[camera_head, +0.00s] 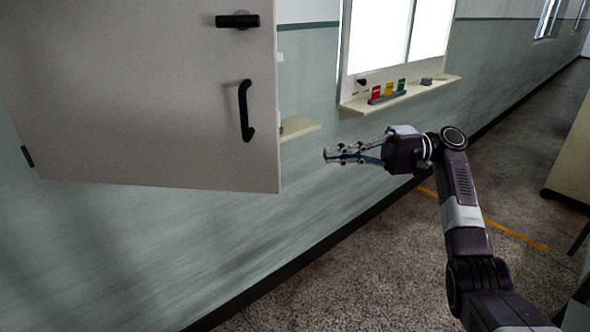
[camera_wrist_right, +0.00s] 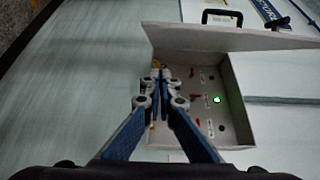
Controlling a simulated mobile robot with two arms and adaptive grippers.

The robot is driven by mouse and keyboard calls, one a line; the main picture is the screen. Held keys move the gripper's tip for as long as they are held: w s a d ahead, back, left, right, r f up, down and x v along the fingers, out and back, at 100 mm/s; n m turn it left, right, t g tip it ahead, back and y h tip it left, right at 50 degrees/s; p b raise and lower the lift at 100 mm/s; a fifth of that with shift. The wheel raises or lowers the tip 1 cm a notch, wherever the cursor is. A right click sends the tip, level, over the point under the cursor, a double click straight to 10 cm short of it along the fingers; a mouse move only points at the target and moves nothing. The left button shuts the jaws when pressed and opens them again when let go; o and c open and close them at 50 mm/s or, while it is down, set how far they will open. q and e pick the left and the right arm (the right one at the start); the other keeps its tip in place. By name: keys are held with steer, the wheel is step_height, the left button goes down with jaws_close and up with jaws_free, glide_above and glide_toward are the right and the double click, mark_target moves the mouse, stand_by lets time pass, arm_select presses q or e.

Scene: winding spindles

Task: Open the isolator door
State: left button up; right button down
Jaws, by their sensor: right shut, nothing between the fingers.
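The isolator door (camera_head: 150,100) is a grey panel at the upper left of the head view. It carries a black bar handle (camera_head: 245,112) and a black latch lever (camera_head: 237,20) near its right edge. In the wrist view the door (camera_wrist_right: 225,38) stands swung out from the isolator box (camera_wrist_right: 240,115), whose inside shows red levers and a lit green lamp (camera_wrist_right: 217,99). My right gripper (camera_head: 326,155) is shut and empty, to the right of the door's free edge and apart from the handle. My left gripper is out of view.
A cream cabinet (camera_head: 570,150) stands at the far right. The speckled floor (camera_head: 370,260) is clear, with an orange line across it.

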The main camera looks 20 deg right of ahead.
steer(key=s+a+p, duration=0.1)
steer(key=a+p, duration=0.4)
steer(key=a, duration=0.6)
steer(key=shift+s+a, duration=0.3)
